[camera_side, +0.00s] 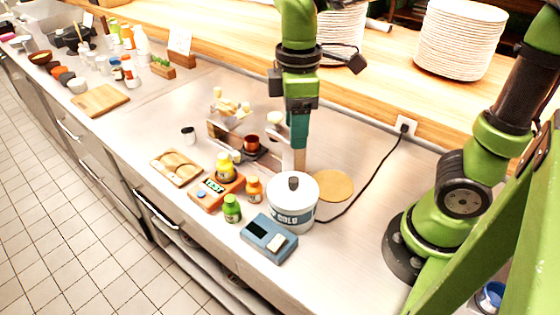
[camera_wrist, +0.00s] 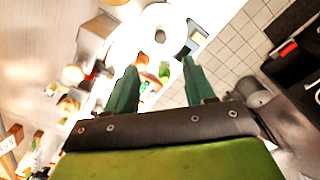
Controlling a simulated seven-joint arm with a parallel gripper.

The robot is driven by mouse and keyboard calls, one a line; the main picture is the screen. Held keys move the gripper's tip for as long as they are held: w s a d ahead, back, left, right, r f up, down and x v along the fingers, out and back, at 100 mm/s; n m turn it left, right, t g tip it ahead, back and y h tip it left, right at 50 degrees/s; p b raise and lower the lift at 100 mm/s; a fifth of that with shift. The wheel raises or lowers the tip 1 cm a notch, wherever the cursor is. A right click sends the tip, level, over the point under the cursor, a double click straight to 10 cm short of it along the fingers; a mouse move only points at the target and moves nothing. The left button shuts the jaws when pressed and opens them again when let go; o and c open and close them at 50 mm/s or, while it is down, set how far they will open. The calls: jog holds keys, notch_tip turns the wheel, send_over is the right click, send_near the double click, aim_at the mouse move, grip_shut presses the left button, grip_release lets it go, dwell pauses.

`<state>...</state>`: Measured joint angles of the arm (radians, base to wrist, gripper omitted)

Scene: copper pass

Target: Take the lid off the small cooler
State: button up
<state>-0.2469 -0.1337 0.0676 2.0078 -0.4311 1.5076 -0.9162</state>
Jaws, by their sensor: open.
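The small cooler (camera_side: 291,213) is a white round tub with COLD lettering, standing on the steel counter. Its white lid (camera_side: 278,186) is on top, with a dark knob (camera_side: 293,183) at the middle. My gripper (camera_side: 300,168) points down at the lid's far edge in the side view; its height above the lid is hard to tell. In the wrist view my gripper (camera_wrist: 159,65) has its two green fingers apart with nothing held between them. The pale round lid (camera_wrist: 135,45) shows, overexposed, beyond the fingertips.
A blue box (camera_side: 269,238) stands close in front of the cooler, with green (camera_side: 232,208) and orange (camera_side: 254,189) bottles to its left. A round tan mat (camera_side: 331,186) lies to the right, with a black cable (camera_side: 366,181) beside it. The counter farther right is bare.

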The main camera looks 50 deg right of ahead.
aim_at(294, 179)
notch_tip(294, 179, down, 12)
jog(key=shift+f, duration=0.1)
grip_shut()
dwell(0.6)
